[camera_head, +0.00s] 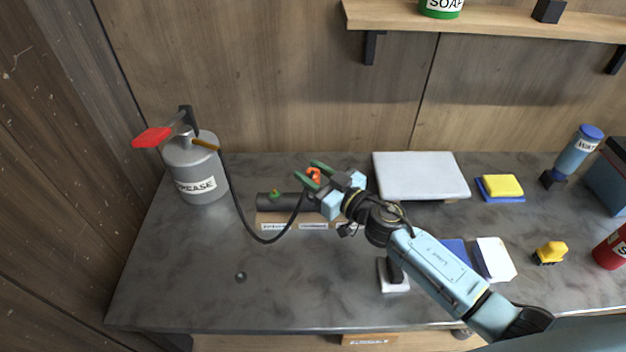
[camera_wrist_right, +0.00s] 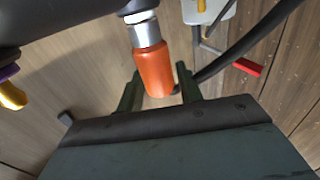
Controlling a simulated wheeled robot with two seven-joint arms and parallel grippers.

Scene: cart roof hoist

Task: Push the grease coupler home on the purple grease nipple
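The orange grease coupler (camera_head: 314,175) is at my right gripper (camera_head: 312,178); it also shows in the right wrist view (camera_wrist_right: 154,70). In the right wrist view, my right gripper (camera_wrist_right: 159,88) is open, its dark green fingers either side of the coupler with narrow gaps. The coupler's silver end meets a pale collar at a dark part at the top; whether it is fully seated cannot be told. A purple-based nipple with a gold tip (camera_wrist_right: 12,95) shows left of the coupler, apart from it. A green nipple (camera_head: 275,193) sits on the dark cylinder (camera_head: 264,202). My left gripper is not in view.
The grey grease pump (camera_head: 190,160) with a red handle stands at left, its black hose (camera_head: 245,222) looping to the coupler. A labelled wooden block (camera_head: 297,219) is under the cylinder. A white board (camera_head: 415,172) lies behind right. The bench front left is mostly clear.

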